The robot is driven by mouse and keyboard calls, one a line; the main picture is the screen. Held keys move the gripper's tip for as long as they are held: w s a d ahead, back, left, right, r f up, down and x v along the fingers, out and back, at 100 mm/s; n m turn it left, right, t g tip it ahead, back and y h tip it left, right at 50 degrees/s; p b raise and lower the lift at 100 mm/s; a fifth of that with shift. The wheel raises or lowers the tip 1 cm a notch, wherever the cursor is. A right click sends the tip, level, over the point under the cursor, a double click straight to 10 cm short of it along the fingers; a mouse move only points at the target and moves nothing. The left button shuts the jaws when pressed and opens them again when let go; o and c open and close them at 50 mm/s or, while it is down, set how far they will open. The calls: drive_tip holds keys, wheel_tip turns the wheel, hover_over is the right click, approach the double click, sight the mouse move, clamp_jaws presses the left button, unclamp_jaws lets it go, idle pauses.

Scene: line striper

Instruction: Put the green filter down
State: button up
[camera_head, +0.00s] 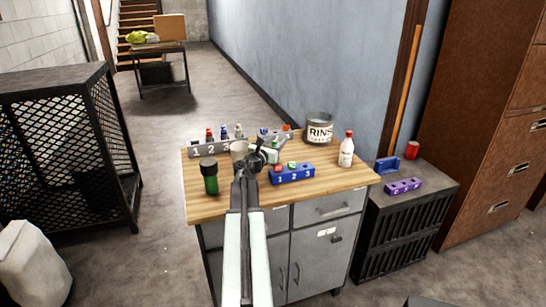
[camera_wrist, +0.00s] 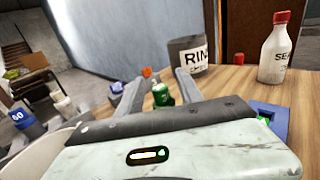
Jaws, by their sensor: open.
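My gripper (camera_head: 262,150) is over the wooden-topped cabinet, and its two fingers stand apart in the wrist view (camera_wrist: 156,88). A small green object (camera_wrist: 162,95), likely the green filter, shows between the fingers there; whether they touch it is unclear. In the head view my gripper largely hides that spot. A blue rack (camera_head: 293,175) numbered along its front is to the right of my gripper, with small red and green pieces in it. Its corner shows at the right of the wrist view (camera_wrist: 280,118).
A dark-capped green jar (camera_head: 210,182) and a pale cup (camera_head: 238,150) stand left of my gripper. A grey numbered rack (camera_head: 205,150) holds small bottles behind. A RINSE tin (camera_head: 319,129) and a red-capped bottle (camera_head: 346,151) stand right. The tabletop's front right is clear.

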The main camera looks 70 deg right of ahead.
drive_tip(key=shift+s+d, duration=0.1)
drive_tip(key=shift+d, duration=0.7)
drive_tip(key=shift+a, duration=0.1)
clamp_jaws()
idle(0.6)
